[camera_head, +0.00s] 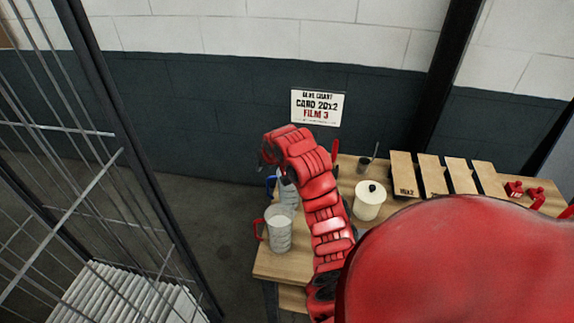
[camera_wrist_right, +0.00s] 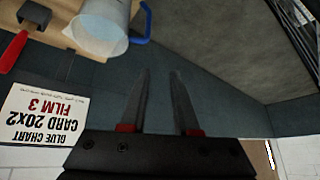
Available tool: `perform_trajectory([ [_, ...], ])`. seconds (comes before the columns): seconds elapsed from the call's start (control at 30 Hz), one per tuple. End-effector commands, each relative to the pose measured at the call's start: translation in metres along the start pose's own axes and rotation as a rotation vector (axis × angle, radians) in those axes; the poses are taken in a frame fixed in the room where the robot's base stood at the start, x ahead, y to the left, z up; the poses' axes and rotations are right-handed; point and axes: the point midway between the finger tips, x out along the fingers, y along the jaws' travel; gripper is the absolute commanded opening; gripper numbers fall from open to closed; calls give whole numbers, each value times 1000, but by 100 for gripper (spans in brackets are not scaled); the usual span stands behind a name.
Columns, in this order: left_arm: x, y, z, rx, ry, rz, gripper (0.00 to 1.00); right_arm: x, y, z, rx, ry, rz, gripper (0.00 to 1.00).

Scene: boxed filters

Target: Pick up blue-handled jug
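The blue-handled jug (camera_head: 288,192) stands on the wooden table, partly hidden behind my red right arm; its blue handle shows on its left side. In the right wrist view the clear jug (camera_wrist_right: 101,22) appears upside down at the top, with its blue handle to the right. My right gripper (camera_wrist_right: 160,75) is open, with nothing between its two fingers. The fingers are apart from the jug, which lies above and left of them in that view. In the head view the right gripper (camera_head: 265,158) is small and dark above the jug. My left gripper is not in view.
A red-handled jug (camera_head: 279,232) stands in front of the blue-handled one. A white lidded pot (camera_head: 369,201), a dark cup (camera_head: 363,165) and several wooden boards (camera_head: 432,175) are to the right. A wire cage (camera_head: 85,160) stands left. A sign (camera_head: 317,107) hangs behind.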

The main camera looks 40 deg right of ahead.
Motion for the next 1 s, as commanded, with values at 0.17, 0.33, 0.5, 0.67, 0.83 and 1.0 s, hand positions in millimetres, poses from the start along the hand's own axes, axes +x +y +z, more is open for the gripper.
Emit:
perform_trajectory([
  [0.17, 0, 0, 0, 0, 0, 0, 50, -21, 19, 22, 10, -146, 43, 30],
  [0.33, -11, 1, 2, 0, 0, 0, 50, -10, 22, 31, 13, -176, 47, 30],
  [0.5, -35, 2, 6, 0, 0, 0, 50, 22, 24, 38, 14, -173, 46, 30],
  [0.67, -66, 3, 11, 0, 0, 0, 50, 54, 26, 45, 14, -175, 47, 30],
  [0.83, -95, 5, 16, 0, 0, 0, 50, 77, 27, 46, 12, -170, 48, 30],
  [1.0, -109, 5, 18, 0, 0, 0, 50, 94, 28, 49, 11, -173, 49, 30],
])
